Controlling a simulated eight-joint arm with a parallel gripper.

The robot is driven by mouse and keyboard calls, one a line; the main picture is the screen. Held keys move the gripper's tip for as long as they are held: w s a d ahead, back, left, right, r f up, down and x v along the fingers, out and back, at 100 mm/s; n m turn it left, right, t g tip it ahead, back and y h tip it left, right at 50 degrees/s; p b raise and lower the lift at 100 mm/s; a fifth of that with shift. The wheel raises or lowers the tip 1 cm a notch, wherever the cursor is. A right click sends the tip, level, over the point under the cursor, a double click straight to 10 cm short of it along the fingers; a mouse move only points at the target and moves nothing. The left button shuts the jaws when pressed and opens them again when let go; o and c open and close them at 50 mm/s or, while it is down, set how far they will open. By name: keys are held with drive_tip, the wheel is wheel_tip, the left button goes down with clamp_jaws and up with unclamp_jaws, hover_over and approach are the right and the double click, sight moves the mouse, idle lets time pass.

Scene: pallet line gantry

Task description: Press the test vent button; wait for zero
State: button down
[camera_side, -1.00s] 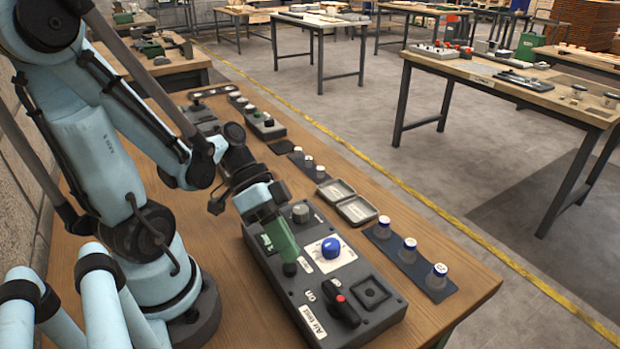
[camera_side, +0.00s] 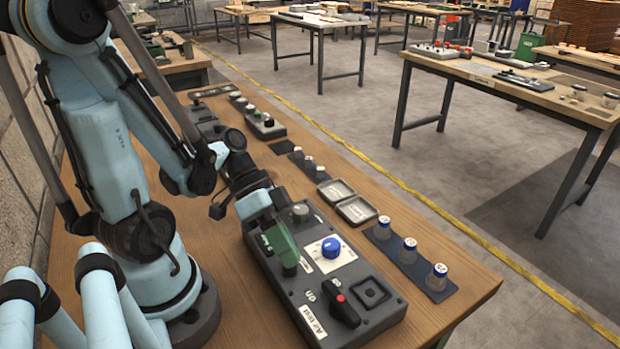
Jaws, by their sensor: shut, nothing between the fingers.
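A dark grey control box (camera_side: 362,325) lies on the wooden bench. On its top are a blue knob (camera_side: 331,247) on a white dial plate, a grey knob (camera_side: 300,211), a black lever with a red mark (camera_side: 341,304) and a square black recess (camera_side: 370,291). A label reading "Air test" (camera_side: 313,321) is at the near left. My gripper (camera_side: 289,268) is shut and empty, its green fingers pointing down at the box, left of the blue knob. I cannot tell whether the tip touches the surface. Any button beneath it is hidden, and no zero reading is legible.
Right of the box, several capped vials (camera_side: 409,250) stand on a dark strip. An open grey case (camera_side: 357,209) lies behind them. More small devices (camera_side: 264,124) sit further back along the bench (camera_side: 455,283).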

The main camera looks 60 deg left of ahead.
drive_tip(key=shift+f, duration=0.3)
drive_tip(key=shift+r, duration=0.15)
idle(0.4)
drive_tip(key=shift+r, duration=0.8)
drive_tip(key=shift+r, duration=0.15)
drive_tip(key=shift+r, duration=2.35)
